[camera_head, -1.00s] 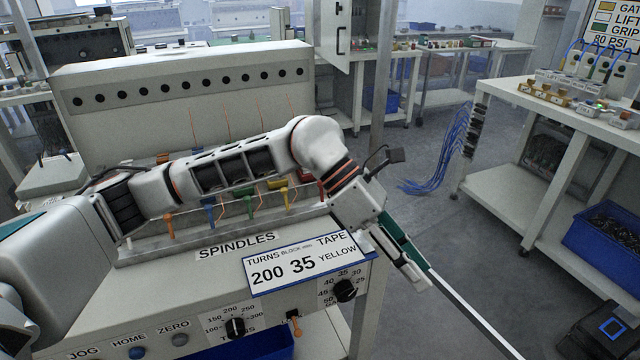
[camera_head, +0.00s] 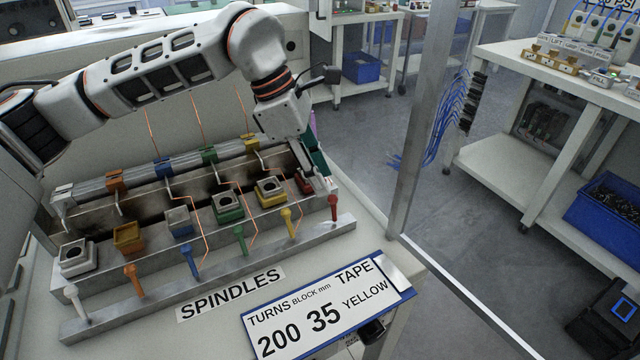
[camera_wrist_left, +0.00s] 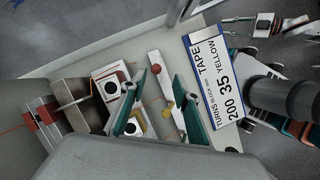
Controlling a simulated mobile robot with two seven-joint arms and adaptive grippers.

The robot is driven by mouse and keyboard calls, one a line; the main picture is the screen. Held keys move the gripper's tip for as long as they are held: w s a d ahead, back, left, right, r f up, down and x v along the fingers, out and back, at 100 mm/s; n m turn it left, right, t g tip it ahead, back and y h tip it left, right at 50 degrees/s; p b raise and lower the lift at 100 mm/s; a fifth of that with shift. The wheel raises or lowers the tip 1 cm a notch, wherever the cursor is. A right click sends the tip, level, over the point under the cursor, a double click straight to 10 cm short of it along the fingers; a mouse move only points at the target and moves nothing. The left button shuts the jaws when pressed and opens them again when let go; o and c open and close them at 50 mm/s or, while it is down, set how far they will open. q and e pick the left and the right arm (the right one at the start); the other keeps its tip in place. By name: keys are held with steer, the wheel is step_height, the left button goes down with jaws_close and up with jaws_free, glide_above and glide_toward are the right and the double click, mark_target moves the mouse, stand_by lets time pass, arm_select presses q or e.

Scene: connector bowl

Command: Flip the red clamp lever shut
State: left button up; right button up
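My left gripper (camera_head: 316,172) is over the right end of the spindle fixture, pointing down beside the red block (camera_head: 303,182). In the left wrist view its two teal fingers (camera_wrist_left: 162,80) are apart, with nothing seen held between them. The red clamp (camera_wrist_left: 40,116) shows in that view on the rail at the left, away from the fingers. I cannot tell its lever's angle. In the head view the clamp is hidden behind my left gripper and wrist. The red-topped peg (camera_head: 333,205) stands at the front right of the fixture.
Orange (camera_head: 117,182), blue (camera_head: 163,168), green (camera_head: 209,155) and yellow (camera_head: 250,143) clamps line the back rail. Several blocks and pegs stand in front, with thin orange wires between. A sign (camera_head: 328,308) lies at the front right. A metal post (camera_head: 425,130) rises to the right.

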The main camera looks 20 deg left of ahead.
mark_target(330, 196)
arm_select(q)
steer(key=shift+w+f, duration=0.25)
steer(key=shift+f, duration=0.25)
steer(key=b+x, duration=0.1)
steer(key=x, duration=0.4)
steer(key=shift+w+d+f, duration=0.1)
steer(key=shift+d+f, duration=0.15)
steer(key=shift+f, duration=0.45)
jaws_close()
arm_select(e)
steer(key=shift+w+a+f, duration=0.1)
steer(key=shift+w+a, duration=0.2)
steer(key=shift+a, duration=0.1)
